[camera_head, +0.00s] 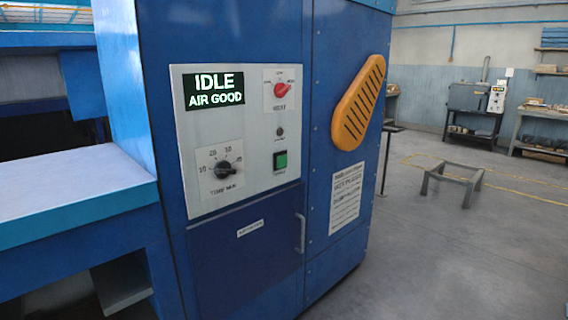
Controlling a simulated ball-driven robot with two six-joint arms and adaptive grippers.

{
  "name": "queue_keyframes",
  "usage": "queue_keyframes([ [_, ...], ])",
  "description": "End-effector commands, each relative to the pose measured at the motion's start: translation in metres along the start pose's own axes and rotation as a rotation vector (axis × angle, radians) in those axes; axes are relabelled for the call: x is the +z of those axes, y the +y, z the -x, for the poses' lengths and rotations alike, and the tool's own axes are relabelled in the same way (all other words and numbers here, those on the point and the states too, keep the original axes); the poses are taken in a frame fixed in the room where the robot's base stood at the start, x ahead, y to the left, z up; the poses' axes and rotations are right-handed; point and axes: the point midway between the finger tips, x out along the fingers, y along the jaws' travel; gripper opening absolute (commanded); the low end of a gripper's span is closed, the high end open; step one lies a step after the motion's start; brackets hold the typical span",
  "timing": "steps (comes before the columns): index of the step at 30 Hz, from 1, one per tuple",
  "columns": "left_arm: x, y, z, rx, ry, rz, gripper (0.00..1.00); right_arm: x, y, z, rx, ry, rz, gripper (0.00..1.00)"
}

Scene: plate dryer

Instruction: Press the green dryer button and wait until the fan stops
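The blue plate dryer (262,40) fills the left and middle of the head view. Its light grey control panel (245,150) faces me. The green dryer button (280,160) sits in a dark square frame at the panel's lower right. The display (213,90) at the panel's upper left reads "IDLE" and "AIR GOOD". A red rotary switch (281,90) is at the upper right. A black timer knob (222,169) is at the lower left. The fan itself is not visible. Neither of my grippers is in view.
A yellow slotted guard (359,103) sticks out from the dryer's right side. A blue ledge (70,190) juts out at left. A door handle (300,233) is below the panel. The floor at right is open, with a low metal stand (452,178) farther back.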

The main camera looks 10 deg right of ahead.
Motion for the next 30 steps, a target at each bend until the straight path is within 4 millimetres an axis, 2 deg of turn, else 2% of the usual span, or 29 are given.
queue_keyframes([
  [1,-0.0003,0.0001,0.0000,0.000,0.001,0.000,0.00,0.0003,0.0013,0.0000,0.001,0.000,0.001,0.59],
  [12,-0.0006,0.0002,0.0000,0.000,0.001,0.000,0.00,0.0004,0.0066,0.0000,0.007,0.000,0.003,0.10],
  [15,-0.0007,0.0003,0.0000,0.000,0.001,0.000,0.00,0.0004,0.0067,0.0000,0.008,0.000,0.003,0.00],
  [30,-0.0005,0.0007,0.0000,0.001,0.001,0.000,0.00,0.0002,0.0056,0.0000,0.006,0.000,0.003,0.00],
])
